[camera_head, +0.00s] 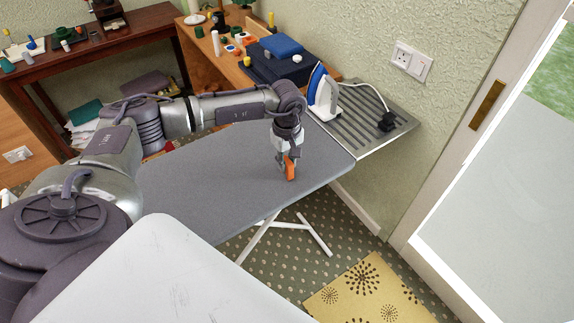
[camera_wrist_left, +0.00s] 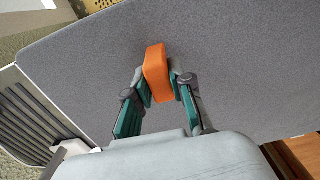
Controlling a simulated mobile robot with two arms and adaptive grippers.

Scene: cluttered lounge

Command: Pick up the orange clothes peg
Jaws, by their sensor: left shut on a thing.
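The orange clothes peg (camera_head: 291,168) is at my left gripper, over the grey ironing board (camera_head: 215,190). My left gripper (camera_head: 286,162) points down and is shut on the peg. In the left wrist view the orange peg (camera_wrist_left: 156,73) sits between the green-padded fingertips of my left gripper (camera_wrist_left: 158,86), with the grey board cover (camera_wrist_left: 230,70) behind it. I cannot tell whether the peg still touches the board. My right gripper is not in view.
A blue and white iron (camera_head: 323,95) stands on the metal rest (camera_head: 372,128) at the board's end. Folded dark blue cloth (camera_head: 275,65) lies on a wooden table behind. A door frame (camera_head: 470,120) stands at right. The board around the gripper is clear.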

